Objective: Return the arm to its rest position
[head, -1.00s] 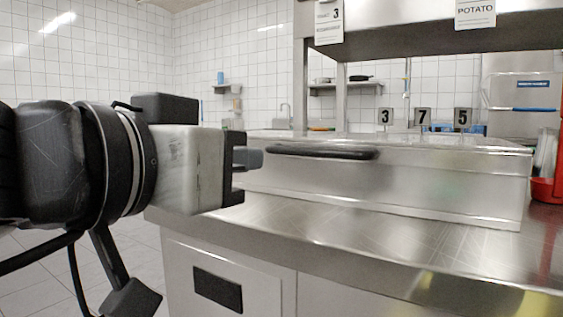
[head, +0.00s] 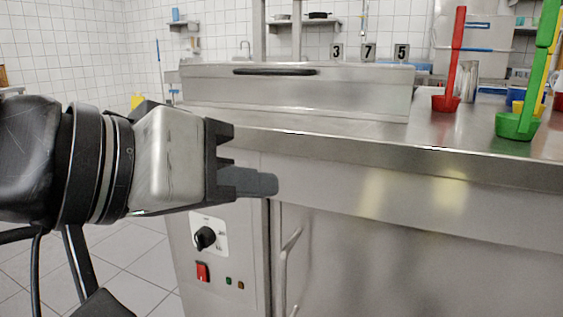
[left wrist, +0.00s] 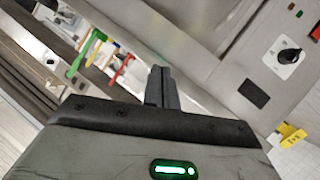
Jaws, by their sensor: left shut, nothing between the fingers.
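My left gripper (head: 262,183) reaches in from the left in the head view. It is shut and empty, held in front of the steel counter's front face, below the worktop edge. In the left wrist view its closed fingers (left wrist: 161,88) point toward the steel unit with nothing between them. My right gripper is not in view.
A steel box with a dark handle (head: 275,72) stands on the counter (head: 330,127). A red ladle (head: 446,103) and a green ladle (head: 517,125) are at the right. A control panel with a black knob (head: 205,237) is below.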

